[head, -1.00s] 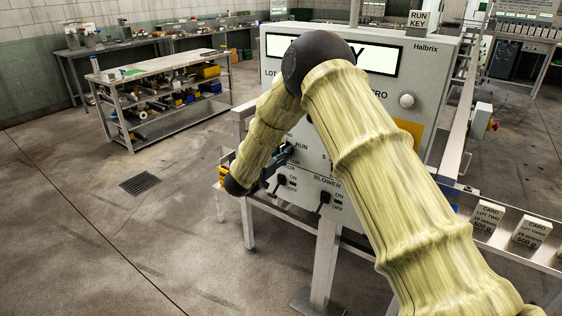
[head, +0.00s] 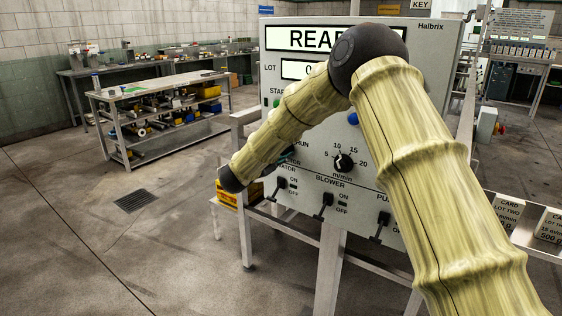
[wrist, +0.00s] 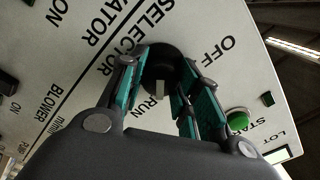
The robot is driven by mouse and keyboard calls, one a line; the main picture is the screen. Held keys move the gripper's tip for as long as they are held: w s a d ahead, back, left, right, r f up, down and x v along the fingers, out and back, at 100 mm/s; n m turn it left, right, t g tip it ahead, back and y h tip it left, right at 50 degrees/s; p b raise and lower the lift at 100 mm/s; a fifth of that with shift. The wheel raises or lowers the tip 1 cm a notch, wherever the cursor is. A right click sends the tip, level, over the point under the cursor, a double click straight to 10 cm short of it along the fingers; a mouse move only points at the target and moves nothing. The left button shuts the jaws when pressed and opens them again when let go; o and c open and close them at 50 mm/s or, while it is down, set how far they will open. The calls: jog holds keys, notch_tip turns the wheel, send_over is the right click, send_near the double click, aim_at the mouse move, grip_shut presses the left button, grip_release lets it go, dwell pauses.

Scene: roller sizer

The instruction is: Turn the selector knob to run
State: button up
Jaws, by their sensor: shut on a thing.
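The black selector knob (wrist: 158,66) is on the pale control panel in the wrist view, between the words OFF and RUN (wrist: 155,108). A light mark shows on the knob's side nearest RUN. The teal fingers of my gripper (wrist: 158,84) lie on either side of the knob and are shut on it. In the head view my gripper (head: 287,154) is at the panel's left part, mostly hidden behind my forearm, and the knob is hidden there.
The panel (head: 375,205) carries a speed dial (head: 344,163), a blower switch (head: 327,200) and other toggles below. A green start button (wrist: 238,120) is near my fingers. The display (head: 300,39) is partly covered by my arm. Open floor lies left, before a bench (head: 150,88).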

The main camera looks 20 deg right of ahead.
jog(key=shift+f+m+b, duration=0.15)
jog(key=shift+m+b, duration=1.15)
jog(key=shift+b, duration=0.05)
jog(key=shift+m, duration=0.3)
jog(key=o, duration=1)
jog(key=v, duration=1.2)
